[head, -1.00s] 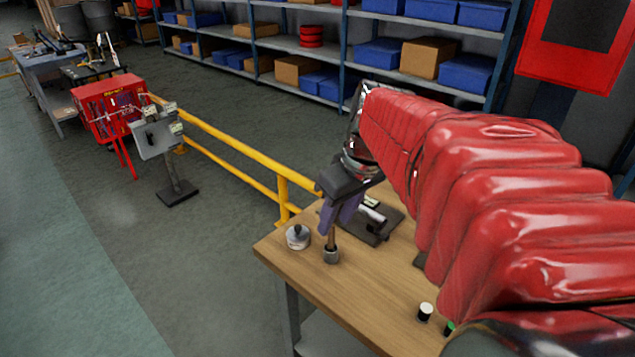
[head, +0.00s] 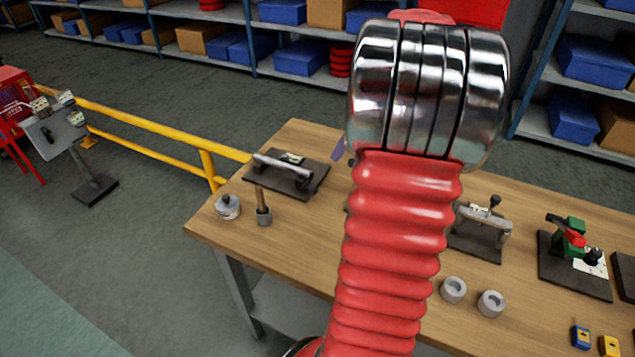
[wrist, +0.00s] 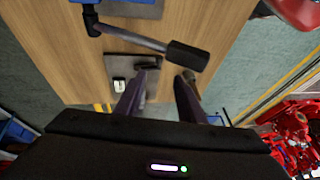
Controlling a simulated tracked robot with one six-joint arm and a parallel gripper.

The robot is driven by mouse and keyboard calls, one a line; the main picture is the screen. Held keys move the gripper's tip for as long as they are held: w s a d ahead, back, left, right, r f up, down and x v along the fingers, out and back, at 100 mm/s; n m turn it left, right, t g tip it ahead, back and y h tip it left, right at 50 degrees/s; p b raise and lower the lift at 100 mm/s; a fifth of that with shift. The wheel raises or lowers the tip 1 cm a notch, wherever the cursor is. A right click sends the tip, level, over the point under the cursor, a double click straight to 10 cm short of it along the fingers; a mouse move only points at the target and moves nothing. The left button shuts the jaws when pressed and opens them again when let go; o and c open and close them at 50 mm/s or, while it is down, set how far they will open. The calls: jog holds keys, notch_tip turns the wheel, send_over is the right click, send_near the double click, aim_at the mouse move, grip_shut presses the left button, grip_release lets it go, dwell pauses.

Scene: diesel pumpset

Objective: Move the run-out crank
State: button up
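A crank shows in the wrist view, with a dark arm and a thick black grip (wrist: 188,55) at its right end. Its pivot end is at the upper left, beside a blue part at the top edge. The grip is ahead of my gripper (wrist: 163,78), whose two fingers are apart with nothing between them; I see no contact with the crank. In the head view my arm hides the crank and most of my gripper; only a purple finger (head: 338,150) shows beside the arm.
On the wooden bench (head: 320,260) stand a dark plate with a bar handle (head: 285,177), a cup with a stick (head: 264,214) and a round weight (head: 228,207). A clamp-like fixture (head: 487,222) and two grey rings (head: 454,290) are right of my arm. A yellow rail (head: 150,123) runs behind.

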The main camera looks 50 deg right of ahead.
aim_at(316, 188)
jog(key=x, duration=1.4)
jog(key=shift+r, duration=0.1)
